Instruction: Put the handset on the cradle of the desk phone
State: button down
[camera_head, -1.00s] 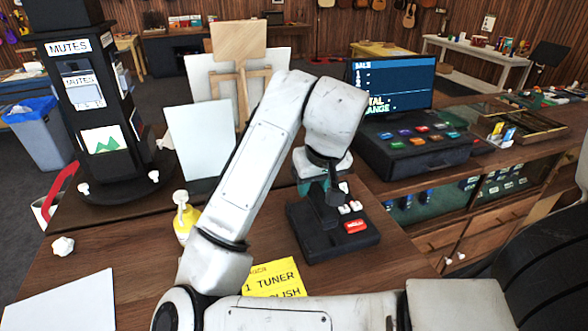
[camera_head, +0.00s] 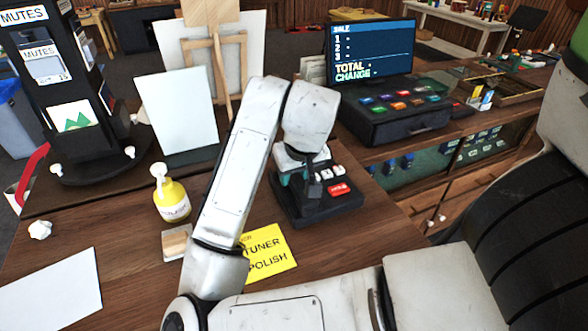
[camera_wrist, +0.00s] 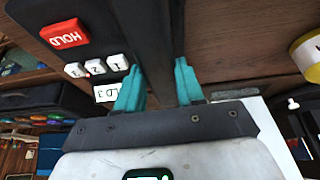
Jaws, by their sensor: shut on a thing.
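The desk phone (camera_head: 345,203) is a black base on the wooden counter, with a red key and white keys. In the wrist view its base (camera_wrist: 88,18) shows the red HOLD key (camera_wrist: 64,33) and white numbered keys. My gripper (camera_wrist: 158,70) has teal fingers and is shut on the dark handset (camera_wrist: 155,45), a bar running up between them. In the head view my gripper (camera_head: 302,180) is over the left part of the phone, and the handset (camera_head: 313,187) is partly visible below it. The cradle is hidden; I cannot tell whether the handset touches it.
A yellow note (camera_head: 266,248) lies in front of the phone. A yellow pump bottle (camera_head: 172,199) stands to the left. A cash register (camera_head: 398,118) with a screen stands behind right. White paper (camera_head: 50,290) lies front left; a black mutes stand (camera_head: 95,165) is back left.

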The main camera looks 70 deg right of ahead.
jog(key=shift+f+b, duration=0.45)
jog(key=shift+f, duration=0.15)
dwell(0.4)
jog(key=c, duration=0.6)
grip_release()
jog(key=p+v, duration=0.1)
jog(key=v, duration=0.8)
jog(key=shift+r, duration=0.3)
jog(key=shift+s+a+r+p, duration=0.2)
jog(key=shift+s+r+p, duration=0.1)
jog(key=shift+r, duration=0.3)
